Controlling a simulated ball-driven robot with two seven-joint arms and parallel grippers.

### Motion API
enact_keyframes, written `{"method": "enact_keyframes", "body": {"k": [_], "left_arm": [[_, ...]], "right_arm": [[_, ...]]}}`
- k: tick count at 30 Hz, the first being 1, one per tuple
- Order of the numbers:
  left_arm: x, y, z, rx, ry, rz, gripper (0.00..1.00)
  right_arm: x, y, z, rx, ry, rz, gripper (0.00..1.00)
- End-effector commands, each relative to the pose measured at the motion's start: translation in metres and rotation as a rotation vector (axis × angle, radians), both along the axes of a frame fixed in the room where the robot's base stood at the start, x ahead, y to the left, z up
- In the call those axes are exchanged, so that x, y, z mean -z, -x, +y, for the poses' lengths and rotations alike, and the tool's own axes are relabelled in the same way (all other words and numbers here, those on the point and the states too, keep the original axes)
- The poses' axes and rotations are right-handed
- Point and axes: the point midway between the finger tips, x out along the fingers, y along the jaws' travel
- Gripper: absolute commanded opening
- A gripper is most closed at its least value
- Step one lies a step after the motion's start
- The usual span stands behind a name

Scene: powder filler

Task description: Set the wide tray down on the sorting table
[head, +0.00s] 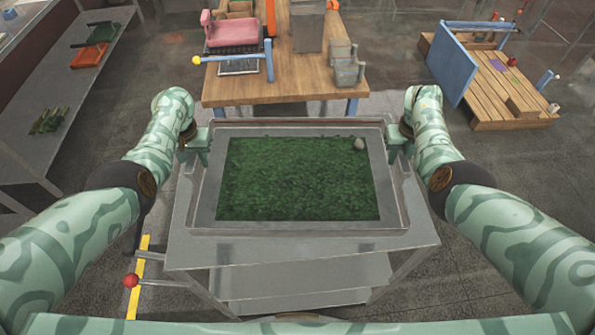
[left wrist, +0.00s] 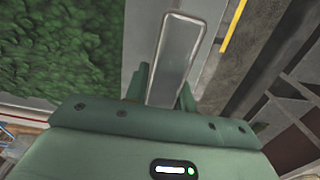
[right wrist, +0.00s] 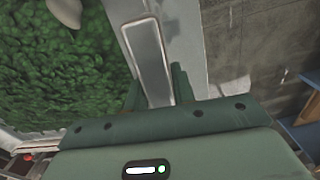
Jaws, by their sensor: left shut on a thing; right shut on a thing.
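The wide tray (head: 300,227) is a grey shallow tray filled with dark green leafy matter. A pale lump (head: 359,143) lies at its far right corner. My left gripper (head: 198,147) is shut on the tray's left handle, a metal bar (left wrist: 180,45) in the left wrist view. My right gripper (head: 398,142) is shut on the right handle, whose bar (right wrist: 147,55) shows in the right wrist view. The tray looks about level above a grey metal table (head: 300,255) with lower shelves. I cannot tell whether its underside touches that table.
A wooden table (head: 280,88) with a pink scale-like device (head: 232,30) and grey containers (head: 347,70) stands beyond the tray. A grey bench (head: 75,95) is at the left. A slatted wooden platform (head: 495,90) with a blue panel is at the far right. Open floor lies between.

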Motion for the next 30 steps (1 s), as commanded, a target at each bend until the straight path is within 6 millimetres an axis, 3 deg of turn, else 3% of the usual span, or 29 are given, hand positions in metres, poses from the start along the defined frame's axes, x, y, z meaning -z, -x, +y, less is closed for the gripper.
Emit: {"method": "enact_keyframes", "body": {"k": [20, 30], "left_arm": [[0.000, 0.000, -0.001, 0.002, 0.002, 0.001, 0.00], [-0.013, -0.002, -0.001, 0.002, 0.001, -0.005, 0.00]], "right_arm": [[0.000, 0.000, 0.001, -0.002, -0.002, 0.001, 0.00], [-0.012, -0.002, 0.001, -0.001, -0.001, -0.005, 0.00]]}}
